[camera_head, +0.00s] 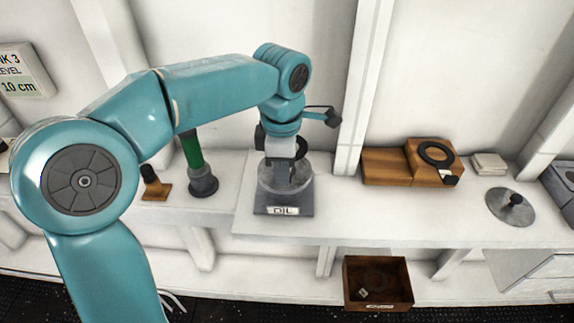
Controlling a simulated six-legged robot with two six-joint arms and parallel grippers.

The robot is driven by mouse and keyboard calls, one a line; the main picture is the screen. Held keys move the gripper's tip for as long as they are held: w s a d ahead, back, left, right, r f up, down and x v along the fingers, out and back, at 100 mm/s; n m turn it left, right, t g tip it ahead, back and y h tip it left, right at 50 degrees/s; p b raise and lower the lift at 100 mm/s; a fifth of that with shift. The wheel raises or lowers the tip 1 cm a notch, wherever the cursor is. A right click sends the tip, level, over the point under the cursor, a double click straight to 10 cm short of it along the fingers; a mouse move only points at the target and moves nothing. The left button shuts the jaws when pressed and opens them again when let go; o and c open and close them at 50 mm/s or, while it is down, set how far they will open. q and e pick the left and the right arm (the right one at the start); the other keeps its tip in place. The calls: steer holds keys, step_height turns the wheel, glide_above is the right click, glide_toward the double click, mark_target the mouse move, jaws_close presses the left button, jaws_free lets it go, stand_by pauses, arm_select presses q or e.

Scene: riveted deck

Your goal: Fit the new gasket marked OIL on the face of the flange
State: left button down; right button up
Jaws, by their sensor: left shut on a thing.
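The flange (264,180) is a round grey metal piece on a dark grey stand with a plate marked OIL (283,210). My left gripper (287,176) points down over the flange and is shut. A dark curved piece (302,148) shows beside its fingers and looks like part of a black gasket held in it. Most of that piece is hidden by the gripper, and no mark on it can be read. I cannot tell whether it touches the flange face. Another black ring gasket (428,148) lies on a wooden block (382,166) at right. My right gripper is not in view.
A brown bin (349,291) below the bench holds a dim ring and a tag. A grey disc with a knob (496,206) and a pale stack (489,163) are at right. A green-handled tool (193,152) and a small knobbed block (156,192) stand left. White posts rise behind.

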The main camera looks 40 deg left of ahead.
arm_select(q)
steer(key=shift+f+b, duration=0.3)
steer(key=shift+f, duration=0.15)
steer(key=shift+s+d+f+b, duration=0.1)
steer(key=shift+s+f+b, duration=0.1)
steer(key=shift+f+b, duration=0.1)
step_height(320, 180, down, 3)
steer(key=shift+s+b, duration=0.1)
steer(key=shift+b, duration=1.1)
steer(key=shift+f+b, duration=0.4)
steer(key=shift+f, duration=0.15)
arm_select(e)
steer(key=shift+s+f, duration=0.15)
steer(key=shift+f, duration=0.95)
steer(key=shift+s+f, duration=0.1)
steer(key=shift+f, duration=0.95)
